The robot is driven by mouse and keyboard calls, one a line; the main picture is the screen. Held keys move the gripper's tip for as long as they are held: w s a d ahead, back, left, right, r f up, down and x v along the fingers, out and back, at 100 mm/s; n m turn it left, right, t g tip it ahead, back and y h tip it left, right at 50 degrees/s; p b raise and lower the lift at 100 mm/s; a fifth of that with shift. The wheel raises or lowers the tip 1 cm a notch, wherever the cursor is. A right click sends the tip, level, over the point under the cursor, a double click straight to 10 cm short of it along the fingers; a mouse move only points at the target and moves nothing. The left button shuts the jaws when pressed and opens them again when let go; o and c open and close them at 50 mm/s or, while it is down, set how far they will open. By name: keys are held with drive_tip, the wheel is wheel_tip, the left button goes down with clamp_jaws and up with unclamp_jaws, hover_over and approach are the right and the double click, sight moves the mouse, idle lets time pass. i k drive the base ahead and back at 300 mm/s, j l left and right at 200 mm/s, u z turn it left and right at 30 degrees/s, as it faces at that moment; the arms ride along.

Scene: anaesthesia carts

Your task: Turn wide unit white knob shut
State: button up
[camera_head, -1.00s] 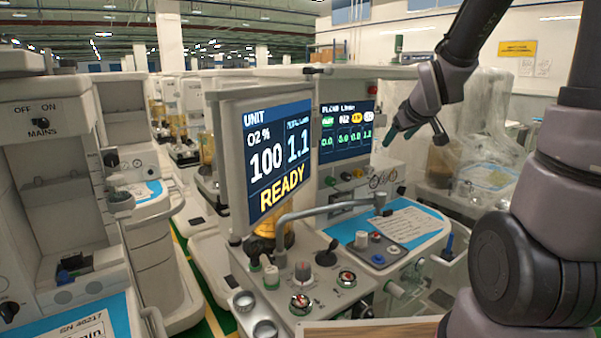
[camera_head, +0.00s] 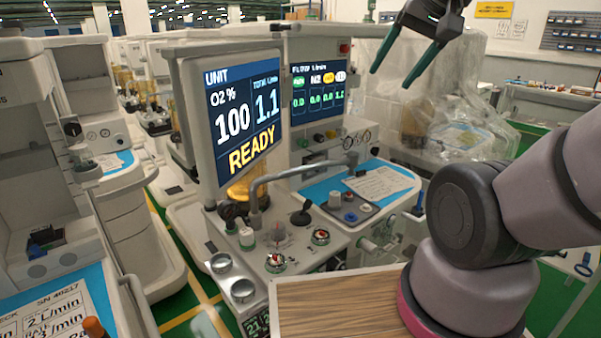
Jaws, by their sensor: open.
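The wide unit (camera_head: 190,90) stands in the middle, with a large READY screen (camera_head: 240,120) and a smaller flow screen (camera_head: 318,88). A small row of knobs (camera_head: 318,138) sits under the flow screen; their colours are hard to tell. Another whitish knob (camera_head: 246,238) stands on the front left of the worktop. I cannot tell which is the task's knob. My gripper (camera_head: 391,84) is open and empty, high to the right of the flow screen, apart from every knob.
A curved grey pipe (camera_head: 290,172) arches over the worktop. A paper sheet (camera_head: 379,184) lies on the blue mat. A wooden board (camera_head: 335,305) is at the front. A plastic-draped unit (camera_head: 450,105) stands behind right. Other carts stand left, with green floor between.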

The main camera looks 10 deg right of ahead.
sight(341, 130)
drive_tip(key=i+l+u, duration=0.1)
drive_tip(key=l+u, duration=0.3)
drive_tip(key=l, duration=0.55)
drive_tip(key=l+u, duration=0.15)
drive_tip(key=l, duration=0.75)
